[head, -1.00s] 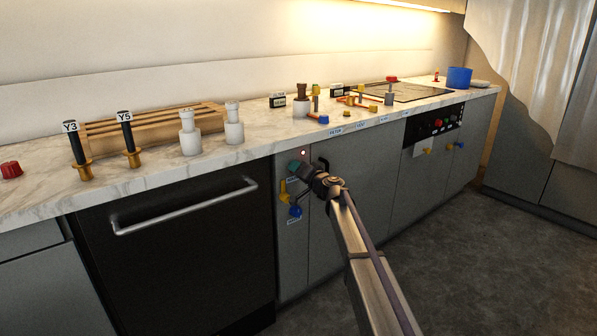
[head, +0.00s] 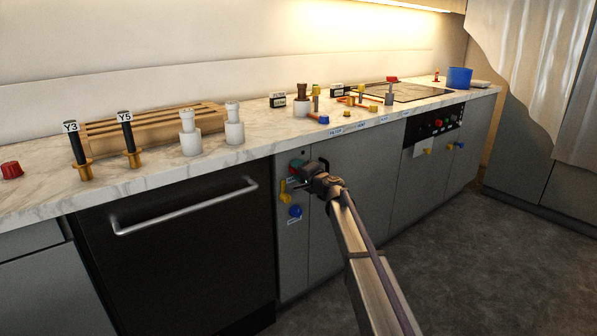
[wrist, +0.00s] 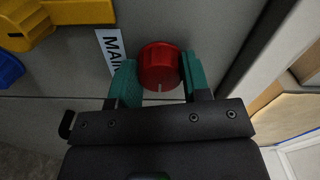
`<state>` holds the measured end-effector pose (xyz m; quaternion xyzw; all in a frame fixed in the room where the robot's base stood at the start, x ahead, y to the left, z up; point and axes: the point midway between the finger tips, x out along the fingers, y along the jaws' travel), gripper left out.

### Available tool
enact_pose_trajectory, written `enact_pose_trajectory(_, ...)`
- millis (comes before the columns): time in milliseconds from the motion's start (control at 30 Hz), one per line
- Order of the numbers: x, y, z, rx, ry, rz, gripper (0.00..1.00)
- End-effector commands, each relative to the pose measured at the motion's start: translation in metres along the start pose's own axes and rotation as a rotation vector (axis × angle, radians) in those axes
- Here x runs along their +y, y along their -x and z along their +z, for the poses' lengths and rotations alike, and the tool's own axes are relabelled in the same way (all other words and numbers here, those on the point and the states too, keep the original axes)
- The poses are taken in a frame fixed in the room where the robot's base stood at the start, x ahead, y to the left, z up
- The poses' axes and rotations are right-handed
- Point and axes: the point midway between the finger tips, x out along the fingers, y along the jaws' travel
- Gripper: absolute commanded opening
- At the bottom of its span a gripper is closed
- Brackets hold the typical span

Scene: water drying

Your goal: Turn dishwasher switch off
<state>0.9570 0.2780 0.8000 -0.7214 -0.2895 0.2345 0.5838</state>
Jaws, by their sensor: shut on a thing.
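The red knob (wrist: 160,66) sits on the grey cabinet panel beside a white label (wrist: 110,52) that reads "MAI…", its end hidden. My gripper (wrist: 160,78) is shut on it, one teal finger on each side. A pale mark shows on the knob's near edge. In the head view my gripper (head: 298,170) is at the narrow panel right of the black dishwasher front (head: 180,250), and the knob is mostly hidden behind the fingers. A small indicator (head: 303,153) above the knob is dark.
A yellow valve handle (head: 284,191) and a blue knob (head: 295,211) sit just below on the same panel. The dishwasher's bar handle (head: 185,206) sticks out at left. The marble counter (head: 255,149) overhangs above, with fittings on it. The floor in front is clear.

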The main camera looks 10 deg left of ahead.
Motion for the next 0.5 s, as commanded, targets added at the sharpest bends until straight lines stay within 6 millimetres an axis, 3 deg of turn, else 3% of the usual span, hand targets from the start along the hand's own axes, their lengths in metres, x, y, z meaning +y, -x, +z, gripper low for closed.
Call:
enact_pose_trajectory(300,0.0002,0.0009,0.0004,-0.001,-0.002,0.0,0.2)
enact_pose_trajectory(333,0.0002,0.0009,0.0004,-0.001,-0.002,0.0,0.46)
enact_pose_trajectory(500,0.0001,0.0006,0.0003,0.0,-0.001,0.0,0.63)
